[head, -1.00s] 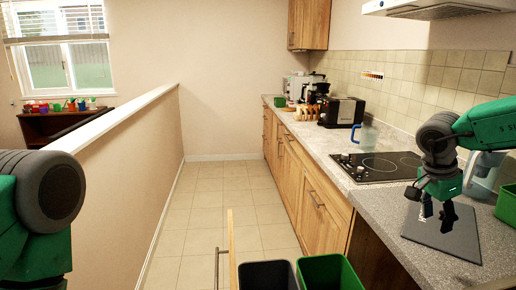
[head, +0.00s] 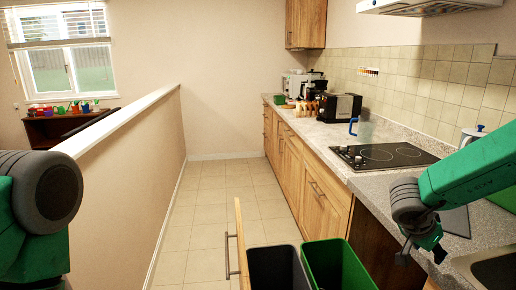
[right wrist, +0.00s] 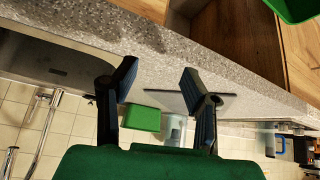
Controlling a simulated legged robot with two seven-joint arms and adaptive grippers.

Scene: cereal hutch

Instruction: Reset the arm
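My right arm (head: 470,168) reaches in from the right in the head view. Its gripper (head: 421,258) points down near the front edge of the counter, left of the sink. In the right wrist view the two black fingers of this gripper (right wrist: 158,77) stand wide apart with nothing between them. The left arm (head: 40,195) shows only as a green link and a dark round joint at the left edge of the head view. The left gripper is out of view.
A dark board (head: 457,220) lies on the counter behind my right arm. The sink (head: 495,270) is at lower right. A black bin (head: 272,252) and a green bin (head: 312,250) stand in the pulled-out drawer. A cooktop (head: 385,155) is farther back. The floor aisle (head: 215,200) is clear.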

